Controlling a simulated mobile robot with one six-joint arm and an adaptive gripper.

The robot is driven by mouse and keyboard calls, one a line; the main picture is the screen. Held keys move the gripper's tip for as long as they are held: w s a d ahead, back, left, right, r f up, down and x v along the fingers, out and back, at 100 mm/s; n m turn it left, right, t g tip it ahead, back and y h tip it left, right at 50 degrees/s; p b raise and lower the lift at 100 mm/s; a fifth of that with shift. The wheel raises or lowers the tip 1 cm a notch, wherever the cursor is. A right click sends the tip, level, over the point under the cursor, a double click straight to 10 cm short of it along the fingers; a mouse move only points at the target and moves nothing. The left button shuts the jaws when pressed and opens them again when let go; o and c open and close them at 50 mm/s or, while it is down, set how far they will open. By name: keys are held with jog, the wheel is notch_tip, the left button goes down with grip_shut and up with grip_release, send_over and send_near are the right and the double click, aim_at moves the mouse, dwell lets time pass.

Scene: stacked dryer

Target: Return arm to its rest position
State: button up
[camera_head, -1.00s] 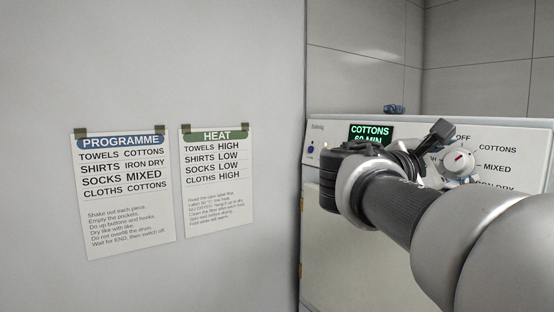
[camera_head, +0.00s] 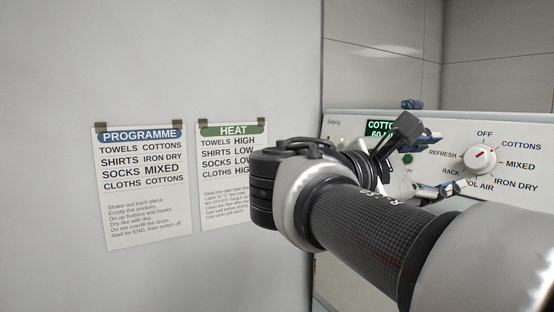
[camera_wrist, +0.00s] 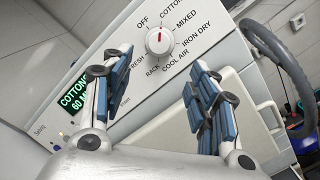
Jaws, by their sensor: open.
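My gripper (camera_wrist: 160,98) is open and empty in the wrist view, its two blue-padded fingers spread apart in front of the dryer's control panel. In the head view my gripper (camera_head: 425,168) is partly hidden behind my wrist, with fingers showing near the panel. The white dryer panel (camera_head: 350,132) carries a programme dial (camera_head: 480,158), which also shows in the wrist view (camera_wrist: 159,41). The dial's red mark points towards the COTTONS side. The green display (camera_wrist: 74,97) reads COTTONS and 60; the rest is cut off by a finger.
A PROGRAMME sheet (camera_head: 143,215) and a HEAT sheet (camera_head: 228,205) are taped to the grey wall at left. A small blue object (camera_head: 412,104) sits on top of the dryer.

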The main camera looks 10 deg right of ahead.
jog(key=s+a+f+m+g+y+b, duration=0.15)
jog(key=s+f+y, duration=0.25)
jog(key=f, duration=0.8)
jog(key=s+f+m+y+b, duration=0.15)
jog(key=s+f+y, duration=0.3)
jog(key=f, duration=0.75)
jog(key=s+a+f+m+y+b, duration=0.1)
jog(key=s+a+f+m+y, duration=0.3)
jog(key=a+f, duration=0.3)
jog(key=s+a+f+m+y+b, duration=0.1)
jog(key=s+a+f+m+y, duration=0.2)
jog(key=a+f, duration=0.3)
notch_tip(320, 180, down, 4)
jog(key=shift+s+a+f+m+t+y, duration=0.2)
jog(key=shift+s+a+m+t+y, duration=0.25)
jog(key=shift+y, duration=0.3)
jog(key=shift+c, duration=0.6)
